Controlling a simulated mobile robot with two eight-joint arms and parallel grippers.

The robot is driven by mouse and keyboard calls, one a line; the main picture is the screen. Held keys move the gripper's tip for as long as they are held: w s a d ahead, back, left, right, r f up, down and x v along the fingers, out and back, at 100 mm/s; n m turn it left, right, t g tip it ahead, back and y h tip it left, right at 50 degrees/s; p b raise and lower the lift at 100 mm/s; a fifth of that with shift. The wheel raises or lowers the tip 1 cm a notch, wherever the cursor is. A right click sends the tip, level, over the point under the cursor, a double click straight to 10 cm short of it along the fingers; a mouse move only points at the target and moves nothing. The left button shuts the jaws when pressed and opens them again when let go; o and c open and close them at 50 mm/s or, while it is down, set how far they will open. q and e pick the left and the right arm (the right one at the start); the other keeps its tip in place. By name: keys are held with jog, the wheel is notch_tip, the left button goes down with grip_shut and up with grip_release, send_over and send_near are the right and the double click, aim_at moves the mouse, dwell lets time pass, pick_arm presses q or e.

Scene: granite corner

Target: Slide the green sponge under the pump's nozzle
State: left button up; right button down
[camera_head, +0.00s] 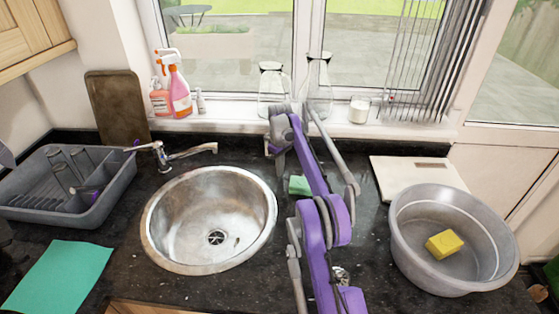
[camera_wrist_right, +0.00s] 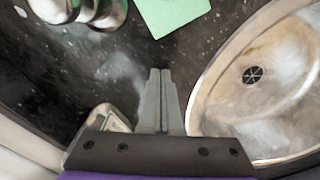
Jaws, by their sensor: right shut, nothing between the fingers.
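The green sponge (camera_head: 299,185) lies flat on the dark counter right of the sink, partly hidden by my right arm in the head view. It also shows at the top of the right wrist view (camera_wrist_right: 172,12). A shiny metal object (camera_head: 340,275), probably the pump, is mostly hidden behind my right arm. Rounded metal parts, probably the same pump, show at the top left of the right wrist view (camera_wrist_right: 95,10); I cannot make out the nozzle. My right gripper (camera_wrist_right: 157,75) is shut and empty, apart from the sponge, on its window side. My left gripper is not in view.
The round metal sink (camera_head: 165,240) is left of the sponge. A grey basin (camera_head: 400,245) holding a yellow sponge (camera_head: 444,244) stands right. A white board (camera_head: 400,175) lies behind it. Glass bottles (camera_head: 272,90) stand on the sill. A dish rack (camera_head: 95,215) is far left.

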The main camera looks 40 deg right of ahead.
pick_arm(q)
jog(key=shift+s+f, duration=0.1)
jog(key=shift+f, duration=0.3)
pick_arm(e)
jog(key=shift+s+d+r, duration=0.15)
jog(key=shift+s+d, duration=0.05)
jog(key=shift+s, duration=0.7)
jog(key=shift+s+d+r, duration=0.1)
jog(key=shift+s+d, duration=0.05)
jog(key=shift+s, duration=0.7)
jog(key=shift+s+d+f+b, duration=0.15)
jog(key=shift+s+b, duration=0.4)
jog(key=shift+s, duration=0.55)
jog(key=shift+r, duration=0.2)
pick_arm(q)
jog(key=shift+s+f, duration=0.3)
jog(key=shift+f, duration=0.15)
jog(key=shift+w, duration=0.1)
